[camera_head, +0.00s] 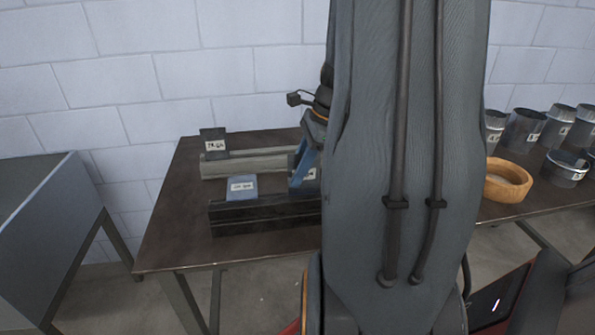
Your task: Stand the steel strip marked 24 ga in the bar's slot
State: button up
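A dark steel strip (213,138) with a white label stands upright at the left end of a light grey bar (245,164). A bluish strip (242,183) with a white label is at a dark bar (265,212) in front. The labels are too small to read surely, so I cannot tell which strip is 24 ga. My gripper (299,180), with blue fingers, is at the right part of the bars, mostly hidden by my arm. Another white label (311,174) shows just beside the fingers. I cannot tell whether they hold its piece.
The bars lie on a brown table (170,225); its front left is clear. To the right are a wooden bowl (507,180) and several metal cylinders (523,130). A grey bench (40,210) stands left, across a gap. A block wall is behind. My arm covers the middle.

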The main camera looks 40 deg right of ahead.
jog(key=shift+r, duration=0.1)
jog(key=b+v, duration=0.1)
jog(key=v, duration=0.6)
jog(key=shift+s+d+r, duration=0.1)
jog(key=shift+r, duration=0.15)
dwell(0.4)
